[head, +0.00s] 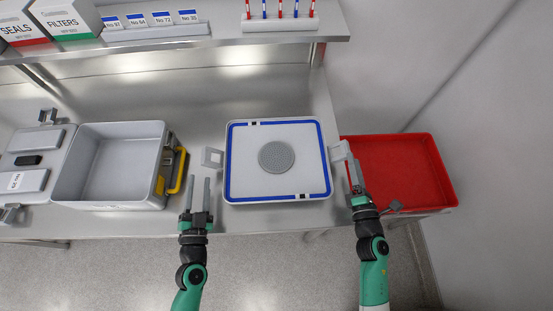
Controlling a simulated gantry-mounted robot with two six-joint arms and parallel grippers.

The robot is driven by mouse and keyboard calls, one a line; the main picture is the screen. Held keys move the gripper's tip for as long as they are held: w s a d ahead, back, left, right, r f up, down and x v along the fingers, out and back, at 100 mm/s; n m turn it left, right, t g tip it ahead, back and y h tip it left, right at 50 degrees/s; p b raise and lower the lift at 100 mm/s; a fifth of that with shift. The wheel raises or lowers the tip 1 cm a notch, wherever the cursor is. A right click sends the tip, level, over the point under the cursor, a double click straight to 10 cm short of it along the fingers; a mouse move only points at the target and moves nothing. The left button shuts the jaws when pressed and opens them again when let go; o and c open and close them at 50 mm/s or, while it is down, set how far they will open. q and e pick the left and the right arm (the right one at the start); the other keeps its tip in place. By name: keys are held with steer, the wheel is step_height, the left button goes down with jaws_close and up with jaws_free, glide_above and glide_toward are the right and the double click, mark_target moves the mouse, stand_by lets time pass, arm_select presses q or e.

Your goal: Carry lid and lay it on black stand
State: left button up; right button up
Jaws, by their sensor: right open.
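The lid (245,175) looks like a square white panel with a blue seal around its edge and a round grey mesh in its middle. It lies flat near the table's right end, with a bracket handle (211,157) on its left and another (340,151) on its right. My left gripper (198,181) is open and empty, below the left handle. My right gripper (355,174) is open at the lid's right edge, close below the right handle; I cannot tell whether it touches it. I cannot make out a black stand; small black marks show on the seal.
An open grey box (62,182) with a yellow latch (179,170) stands left of the lid. A grey case part (28,160) lies at the far left. A red tray (445,185) is at the right. A shelf (225,48) with cartons and labelled holders runs along the back.

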steer(key=s, duration=0.6)
steer(key=s+d, duration=0.1)
steer(key=s, duration=0.2)
